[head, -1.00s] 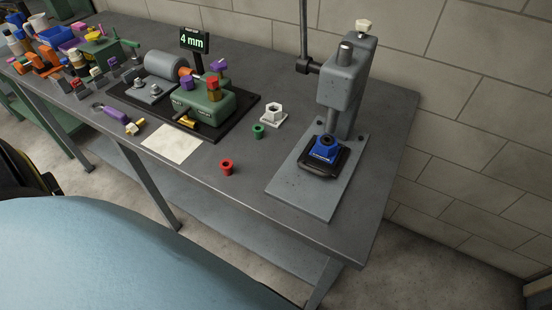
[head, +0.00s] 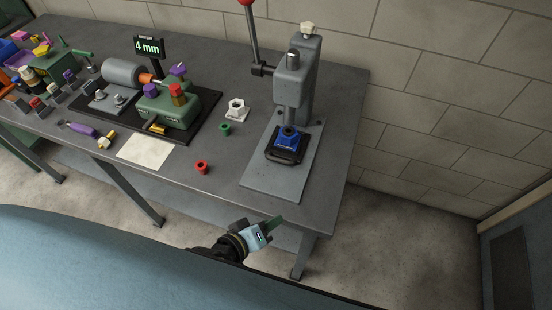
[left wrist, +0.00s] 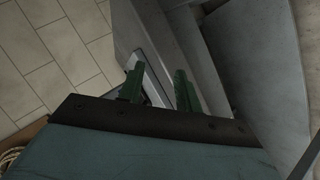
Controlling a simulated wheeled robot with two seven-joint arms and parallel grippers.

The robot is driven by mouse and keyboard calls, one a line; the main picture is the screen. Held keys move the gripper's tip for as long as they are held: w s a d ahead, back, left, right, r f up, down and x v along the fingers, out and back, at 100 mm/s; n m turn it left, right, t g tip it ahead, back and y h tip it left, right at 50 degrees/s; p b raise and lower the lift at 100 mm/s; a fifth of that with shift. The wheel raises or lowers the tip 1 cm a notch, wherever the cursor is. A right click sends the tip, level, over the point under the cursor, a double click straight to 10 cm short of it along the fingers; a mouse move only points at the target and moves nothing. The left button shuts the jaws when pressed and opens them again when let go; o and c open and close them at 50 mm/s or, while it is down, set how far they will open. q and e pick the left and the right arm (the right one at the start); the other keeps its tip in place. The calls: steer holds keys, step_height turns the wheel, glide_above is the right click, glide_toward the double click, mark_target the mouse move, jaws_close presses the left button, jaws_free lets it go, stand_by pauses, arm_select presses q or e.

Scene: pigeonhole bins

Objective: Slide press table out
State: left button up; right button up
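The press (head: 292,85) stands at the right end of the workbench on a flat grey base plate (head: 262,182). Its black press table (head: 274,152) sits on that plate under the ram, with a blue block (head: 288,137) on top. My left gripper (head: 276,223) is in front of the bench's front edge, below and apart from the press table. Its two green fingers are spread with nothing between them in the left wrist view (left wrist: 160,92). My right gripper is not in view.
A red ring (head: 202,167), a green ring (head: 225,129) and a white hex part (head: 236,110) stand left of the press. The press lever (head: 250,35) rises at its back left. A green machine (head: 168,108) and a pale sheet (head: 146,151) lie further left. A block wall is behind.

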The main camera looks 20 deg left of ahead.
mark_target(278, 162)
arm_select(q)
step_height(278, 162, up, 6)
steer(key=w+a+n+t+y, duration=0.25)
steer(key=n+t+y, duration=0.2)
steer(key=n, duration=0.65)
steer(key=shift+t, duration=0.25)
steer(key=p+x, duration=0.1)
steer(key=x, duration=1.1)
steer(key=shift+w+a+f, duration=0.2)
steer(key=shift+w+f, duration=0.05)
steer(key=shift+w, duration=0.1)
jaws_close()
steer(key=shift+s, duration=0.1)
